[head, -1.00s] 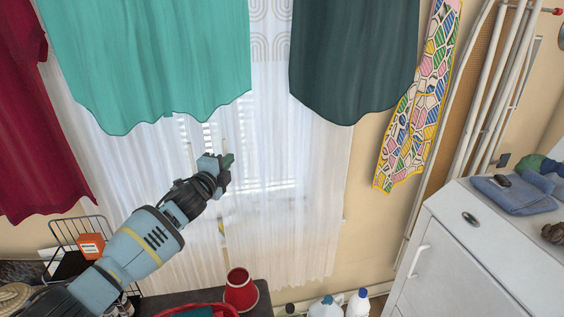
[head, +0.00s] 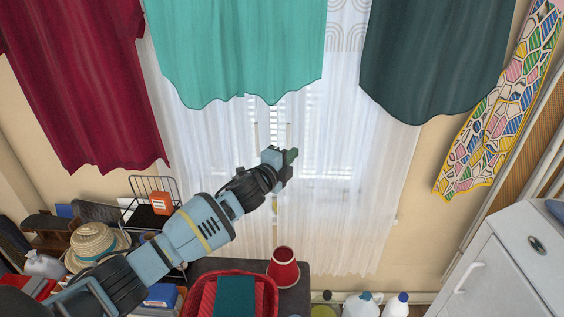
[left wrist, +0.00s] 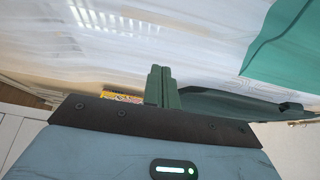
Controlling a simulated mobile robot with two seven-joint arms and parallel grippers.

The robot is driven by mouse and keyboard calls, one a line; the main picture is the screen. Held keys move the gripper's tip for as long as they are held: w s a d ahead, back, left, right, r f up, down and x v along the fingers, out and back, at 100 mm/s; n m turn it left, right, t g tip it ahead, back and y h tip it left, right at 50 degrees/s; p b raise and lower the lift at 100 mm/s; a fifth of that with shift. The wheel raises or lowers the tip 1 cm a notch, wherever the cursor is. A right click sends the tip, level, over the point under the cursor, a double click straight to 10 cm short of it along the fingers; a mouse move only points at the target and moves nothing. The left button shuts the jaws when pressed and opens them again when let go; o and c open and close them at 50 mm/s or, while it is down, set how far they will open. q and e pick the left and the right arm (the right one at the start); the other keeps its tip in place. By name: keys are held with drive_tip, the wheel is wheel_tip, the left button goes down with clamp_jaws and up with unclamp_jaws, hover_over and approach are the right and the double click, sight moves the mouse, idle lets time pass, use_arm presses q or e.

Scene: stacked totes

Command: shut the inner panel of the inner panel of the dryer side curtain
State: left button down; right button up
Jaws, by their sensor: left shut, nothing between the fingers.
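White sheer curtains hang over the window; the right-hand one (head: 350,200) is on the side of the white unit (head: 505,262). The left-hand sheer (head: 215,150) hangs beyond a teal cloth. A narrow gap between them shows blinds (head: 262,128). My left gripper (head: 292,156) is shut and empty, in front of the sheers near that gap; I cannot tell whether it touches fabric. In the left wrist view its closed fingers (left wrist: 160,86) point toward the white sheer (left wrist: 190,40). My right gripper is not in view.
A teal cloth (head: 240,50), a dark green cloth (head: 430,60) and a patterned cloth (head: 500,105) hang above and to the right. Below are a red cup (head: 284,268), a red basket (head: 265,292) and bottles (head: 362,303). A maroon cloth (head: 85,80) hangs left.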

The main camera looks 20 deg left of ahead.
use_arm(q)
drive_tip(key=v, duration=0.4)
drive_tip(key=shift+s+d, duration=0.1)
drive_tip(key=shift+d, duration=0.05)
drive_tip(key=shift+f, duration=0.1)
drive_tip(key=s+d+f+n+g, duration=0.2)
drive_tip(key=s+f+n, duration=0.2)
drive_tip(key=s+f, duration=0.65)
drive_tip(key=s+d+f+n+g, duration=0.25)
drive_tip(key=s+f+n, duration=0.25)
drive_tip(key=s+f, duration=0.55)
drive_tip(key=s+a+f+n+g, duration=0.1)
drive_tip(key=s+f+n, duration=0.2)
drive_tip(key=s, duration=0.6)
drive_tip(key=s+a+f+n+g+y, duration=0.1)
drive_tip(key=s+f+n, duration=0.2)
drive_tip(key=s, duration=0.7)
drive_tip(key=s+f+n+g+y, duration=0.1)
drive_tip(key=s+f+n+g, duration=0.1)
drive_tip(key=s+f, duration=0.5)
drive_tip(key=shift+s+a+n+p, duration=0.4)
drive_tip(key=shift+s+n, duration=0.5)
drive_tip(key=shift+s, duration=0.3)
